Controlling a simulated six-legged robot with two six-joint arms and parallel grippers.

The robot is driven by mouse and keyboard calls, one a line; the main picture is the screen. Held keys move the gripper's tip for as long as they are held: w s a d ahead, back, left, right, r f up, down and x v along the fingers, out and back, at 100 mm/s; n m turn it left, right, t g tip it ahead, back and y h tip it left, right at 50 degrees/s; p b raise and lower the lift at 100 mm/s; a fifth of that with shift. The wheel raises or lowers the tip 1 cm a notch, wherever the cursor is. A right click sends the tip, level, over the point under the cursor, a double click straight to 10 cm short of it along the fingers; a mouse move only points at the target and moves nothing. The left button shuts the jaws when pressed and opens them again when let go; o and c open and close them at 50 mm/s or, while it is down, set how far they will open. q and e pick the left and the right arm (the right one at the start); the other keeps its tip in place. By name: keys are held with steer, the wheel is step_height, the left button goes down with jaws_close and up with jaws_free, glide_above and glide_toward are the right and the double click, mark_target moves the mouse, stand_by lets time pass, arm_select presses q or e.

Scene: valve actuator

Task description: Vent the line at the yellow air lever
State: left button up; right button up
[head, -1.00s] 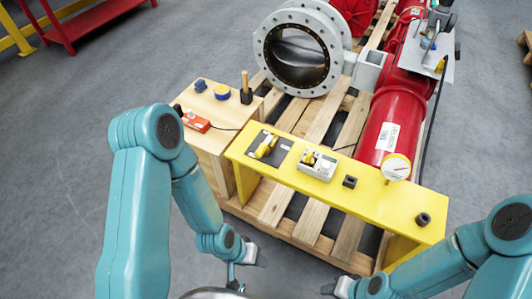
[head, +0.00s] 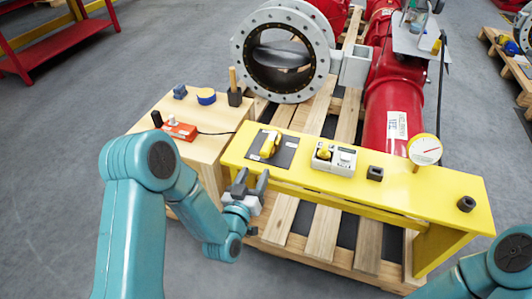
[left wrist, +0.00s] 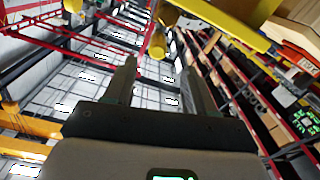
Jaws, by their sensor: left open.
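A yellow lever (head: 270,145) stands on a dark plate at the left part of the yellow bench (head: 400,190). A second yellow knob (head: 324,152) sits on a white box to its right; I take the one on the dark plate as the air lever. My left gripper (head: 251,176) is open and empty at the bench's front edge, below and left of that lever, apart from it. Its two fingers (left wrist: 160,85) also show in the left wrist view, with nothing between them. My right gripper is out of view; only part of that arm shows.
A wooden box (head: 200,150) left of the bench carries a red-orange device (head: 180,131), a blue-yellow roll (head: 206,96) and a wooden-handled tool. A gauge (head: 425,149) and black sockets (head: 375,173) are on the right. A red cylinder and flanged valve (head: 287,55) stand behind.

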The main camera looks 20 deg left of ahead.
mark_target(264, 157)
arm_select(q)
steer(key=w, duration=1)
steer(key=shift+w+d, duration=0.1)
steer(key=shift+d, duration=0.1)
steer(key=shift+b, duration=0.3)
jaws_close()
